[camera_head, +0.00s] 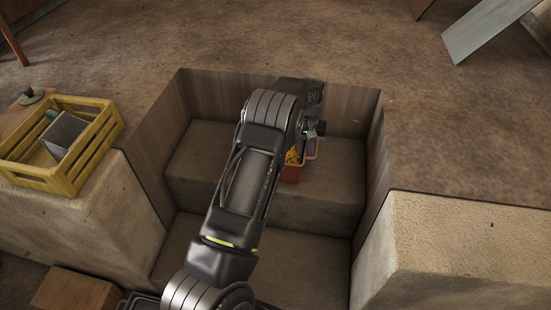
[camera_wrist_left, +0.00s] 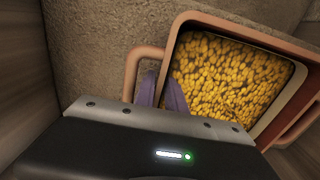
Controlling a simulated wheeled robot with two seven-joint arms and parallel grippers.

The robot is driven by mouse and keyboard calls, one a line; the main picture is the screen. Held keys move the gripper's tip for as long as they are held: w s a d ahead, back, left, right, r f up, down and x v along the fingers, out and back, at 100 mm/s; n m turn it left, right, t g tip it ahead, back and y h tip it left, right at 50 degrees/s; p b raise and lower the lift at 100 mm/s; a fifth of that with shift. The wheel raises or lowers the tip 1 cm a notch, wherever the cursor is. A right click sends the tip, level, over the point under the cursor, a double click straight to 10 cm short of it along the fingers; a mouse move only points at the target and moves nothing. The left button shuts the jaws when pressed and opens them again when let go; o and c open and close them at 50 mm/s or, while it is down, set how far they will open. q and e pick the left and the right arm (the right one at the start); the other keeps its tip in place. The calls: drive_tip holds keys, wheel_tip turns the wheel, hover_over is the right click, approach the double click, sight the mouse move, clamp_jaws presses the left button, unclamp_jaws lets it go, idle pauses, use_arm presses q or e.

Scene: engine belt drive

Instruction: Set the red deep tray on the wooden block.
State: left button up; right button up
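The red deep tray (camera_head: 292,173) sits on the upper step of the recess, partly hidden by my left arm. In the left wrist view the tray (camera_wrist_left: 290,138) is filled with small yellow pieces and has an orange-pink rim and a loop handle (camera_wrist_left: 131,75). My left gripper (camera_head: 314,130) is at the tray's handle side. Its purple-grey fingers (camera_wrist_left: 165,93) are close together between the handle and the tray wall; whether they grip anything is unclear. A brown wooden block (camera_head: 75,290) stands at the bottom left. My right gripper is out of view.
A yellow slatted crate (camera_head: 88,168) with a grey box (camera_head: 65,134) inside stands on the left stone ledge. A brown wooden surface (camera_head: 12,122) with a small dark object lies behind it. Wood-grained walls (camera_head: 375,150) enclose the recess. The right ledge (camera_head: 460,240) is bare.

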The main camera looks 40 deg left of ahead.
use_arm(q)
drive_tip(key=shift+c, duration=0.3)
clamp_jaws()
idle(1.2)
drive_tip(key=shift+r, duration=0.1)
